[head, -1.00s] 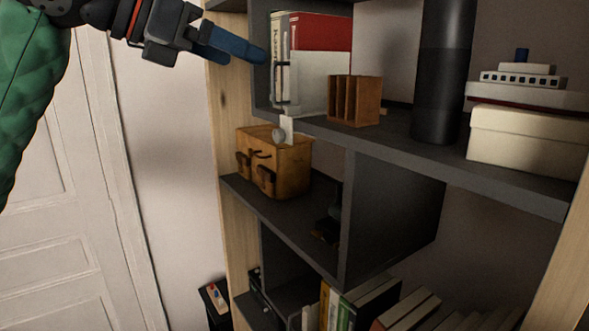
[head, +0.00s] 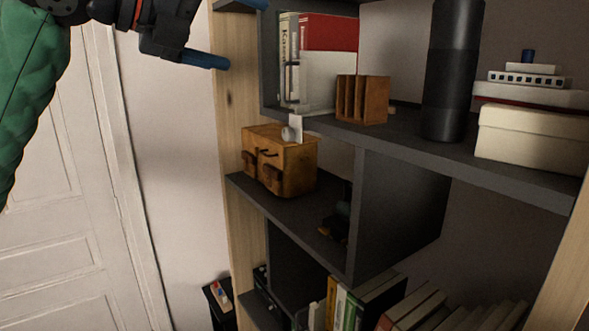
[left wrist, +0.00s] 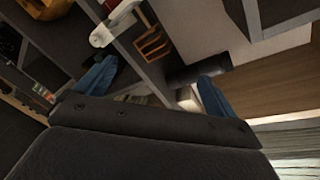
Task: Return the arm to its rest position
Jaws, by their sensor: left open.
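My left gripper (head: 246,36) is at the top left of the head view, beside the shelf's wooden upright. Its two blue fingers are spread apart with nothing between them. In the left wrist view the blue fingers (left wrist: 157,78) also stand wide apart and empty. The dark arm comes in from the top left corner. Part of the gripper is cut off by the top edge of the head view. My right gripper is not in view.
The shelf unit's pale wooden upright (head: 236,110) is close to the left fingers. The upper shelf holds red and white binders (head: 330,35), a wooden organizer (head: 375,100), a black cylinder (head: 452,70) and a cream box (head: 530,140). A brown case (head: 290,168) sits below.

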